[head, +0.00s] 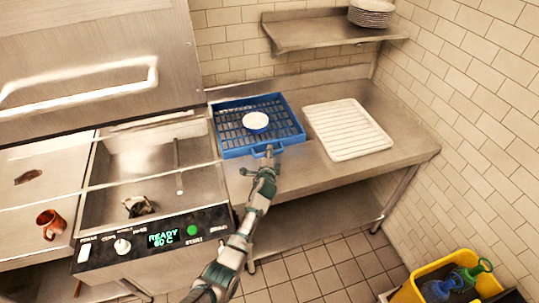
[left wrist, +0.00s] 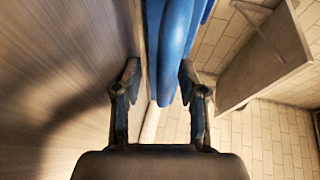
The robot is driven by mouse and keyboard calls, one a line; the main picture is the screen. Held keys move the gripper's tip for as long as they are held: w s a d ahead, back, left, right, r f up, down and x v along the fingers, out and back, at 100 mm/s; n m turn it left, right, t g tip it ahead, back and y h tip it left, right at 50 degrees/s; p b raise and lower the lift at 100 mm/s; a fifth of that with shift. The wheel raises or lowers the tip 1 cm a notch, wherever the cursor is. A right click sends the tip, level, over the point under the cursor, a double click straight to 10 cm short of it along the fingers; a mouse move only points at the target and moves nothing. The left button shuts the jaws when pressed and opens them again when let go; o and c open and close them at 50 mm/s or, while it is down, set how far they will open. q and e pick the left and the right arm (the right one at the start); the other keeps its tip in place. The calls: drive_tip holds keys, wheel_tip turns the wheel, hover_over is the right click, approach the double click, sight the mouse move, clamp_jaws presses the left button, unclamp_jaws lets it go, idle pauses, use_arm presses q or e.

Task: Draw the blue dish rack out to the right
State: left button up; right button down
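The blue dish rack (head: 290,118) lies flat on the steel counter just right of the dishwashing machine. Its left edge is close to the machine's right side. A white dish (head: 256,121) sits in it. My left gripper (head: 268,152) is at the middle of the rack's front wall, by its handle. In the left wrist view, a blue part of the rack (left wrist: 172,45) runs between the two fingers of the left gripper (left wrist: 160,75). The fingers are apart, one on each side of it; whether both touch it is unclear. My right gripper is not in view.
A white ribbed tray (head: 347,130) lies on the counter (head: 408,143) right of the rack, with a narrow gap. The machine's lit panel (head: 160,238) reads READY. A wall shelf (head: 320,35) holds stacked plates (head: 371,12). A yellow bin (head: 436,272) with bottles stands lower right.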

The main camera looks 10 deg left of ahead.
use_arm(q)
drive_tip(key=shift+s+d+r, duration=0.1)
drive_tip(key=shift+d+r, duration=0.05)
drive_tip(key=v, duration=1.1)
drive_tip(key=shift+s+d, duration=0.1)
drive_tip(key=shift+s, duration=0.25)
